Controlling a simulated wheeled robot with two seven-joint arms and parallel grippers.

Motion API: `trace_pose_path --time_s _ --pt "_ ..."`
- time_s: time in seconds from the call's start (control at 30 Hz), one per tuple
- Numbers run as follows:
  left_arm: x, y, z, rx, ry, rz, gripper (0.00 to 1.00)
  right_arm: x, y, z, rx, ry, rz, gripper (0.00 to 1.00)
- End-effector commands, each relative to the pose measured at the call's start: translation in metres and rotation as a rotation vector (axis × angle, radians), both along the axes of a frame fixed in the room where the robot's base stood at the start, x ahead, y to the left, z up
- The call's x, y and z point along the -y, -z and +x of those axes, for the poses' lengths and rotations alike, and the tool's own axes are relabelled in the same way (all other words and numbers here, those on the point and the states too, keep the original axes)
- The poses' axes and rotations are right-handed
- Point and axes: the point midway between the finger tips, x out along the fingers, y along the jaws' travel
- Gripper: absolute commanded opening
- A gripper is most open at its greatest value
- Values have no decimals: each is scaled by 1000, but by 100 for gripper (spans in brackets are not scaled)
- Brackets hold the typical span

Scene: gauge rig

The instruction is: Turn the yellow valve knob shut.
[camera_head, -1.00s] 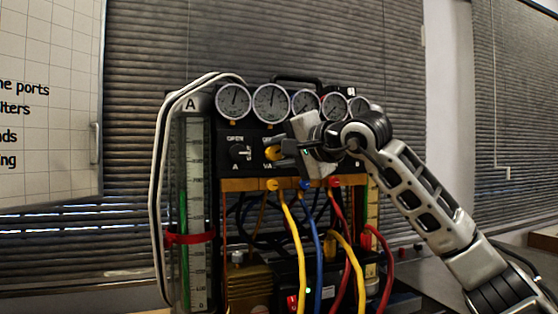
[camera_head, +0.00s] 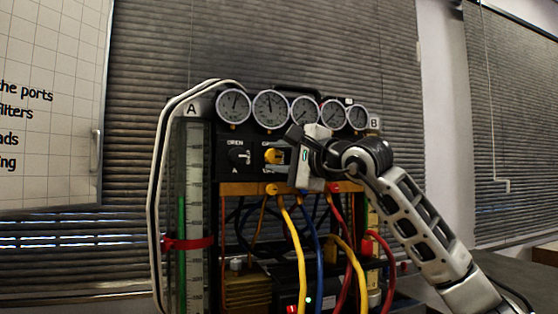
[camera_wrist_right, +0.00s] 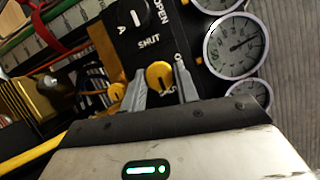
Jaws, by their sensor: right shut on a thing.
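The yellow valve knob (camera_head: 272,156) is on the black front panel of the gauge rig, right of a black knob (camera_head: 240,157). In the right wrist view the yellow knob (camera_wrist_right: 159,75) sits between the two grey fingers of my right gripper (camera_wrist_right: 160,82). In the head view my right gripper (camera_head: 279,156) reaches in from the right and is shut on the yellow knob. Its body hides the panel to the right. The knob's exact angle is unclear, and its lettering is partly covered. My left gripper is not in view.
Several round gauges (camera_head: 270,108) stand in a row just above the panel. Yellow, blue and red hoses (camera_head: 298,245) hang below it. A tall tube gauge with a red strap (camera_head: 188,243) stands at the left. Window blinds are behind.

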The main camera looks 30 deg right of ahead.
Motion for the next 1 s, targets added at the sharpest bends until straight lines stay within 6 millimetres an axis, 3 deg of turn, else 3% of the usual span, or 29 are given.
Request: trace_pose_path --time_s 0.33,0.37,0.43,0.77,0.87,1.0 --pt "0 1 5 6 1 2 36 0 0 0 -1 0 5 8" --pt "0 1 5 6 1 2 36 0 0 0 -1 0 5 36" --pt "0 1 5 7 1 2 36 0 0 0 -1 0 4 52" --pt "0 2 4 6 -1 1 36 1 1 -2 0 0 2 52" --pt "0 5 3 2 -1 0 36 3 2 -12 2 1 1 52" --pt "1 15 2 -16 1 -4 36 8 5 -38 3 5 -1 52"
